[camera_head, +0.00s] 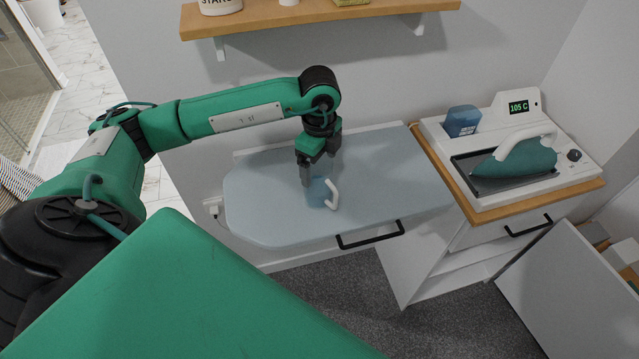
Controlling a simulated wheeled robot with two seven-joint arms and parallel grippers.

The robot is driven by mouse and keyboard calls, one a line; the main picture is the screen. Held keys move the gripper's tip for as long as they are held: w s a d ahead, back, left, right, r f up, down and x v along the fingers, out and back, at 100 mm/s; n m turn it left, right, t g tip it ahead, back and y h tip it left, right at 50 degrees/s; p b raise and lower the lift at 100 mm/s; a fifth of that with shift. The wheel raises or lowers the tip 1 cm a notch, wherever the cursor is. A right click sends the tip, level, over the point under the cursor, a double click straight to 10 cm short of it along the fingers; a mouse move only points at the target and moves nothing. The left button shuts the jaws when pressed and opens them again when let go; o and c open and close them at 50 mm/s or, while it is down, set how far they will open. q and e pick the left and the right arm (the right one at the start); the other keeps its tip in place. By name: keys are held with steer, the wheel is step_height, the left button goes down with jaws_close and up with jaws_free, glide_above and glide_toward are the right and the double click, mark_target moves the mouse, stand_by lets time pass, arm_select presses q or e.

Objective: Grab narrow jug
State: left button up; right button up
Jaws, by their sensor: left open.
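The narrow jug (316,193) is a small translucent blue vessel with a white curved handle (332,194). It stands on the pale blue ironing board top (400,187), left of its middle. My left gripper (316,180) points down right at the jug, with its fingers at the jug's upper part. It is open, and its fingers and body hide part of the jug. I cannot tell whether the fingers touch it. My right gripper is not in view.
A white ironing station with a teal iron (515,158), a blue container (462,121) and a display stands on the cabinet (590,188) at right. A wooden shelf (330,14) hangs above. The board's right half is clear.

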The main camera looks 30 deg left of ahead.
mark_target(320, 173)
arm_select(q)
step_height(320, 173, down, 3)
steer(key=shift+d+f+p, duration=0.1)
steer(key=shift+f+p, duration=0.05)
steer(key=shift+p, duration=0.55)
steer(key=shift+f, duration=0.35)
steer(key=shift+c, duration=0.5)
steer(key=c, duration=1.2)
steer(key=shift+o, duration=0.2)
steer(key=shift+r, duration=0.15)
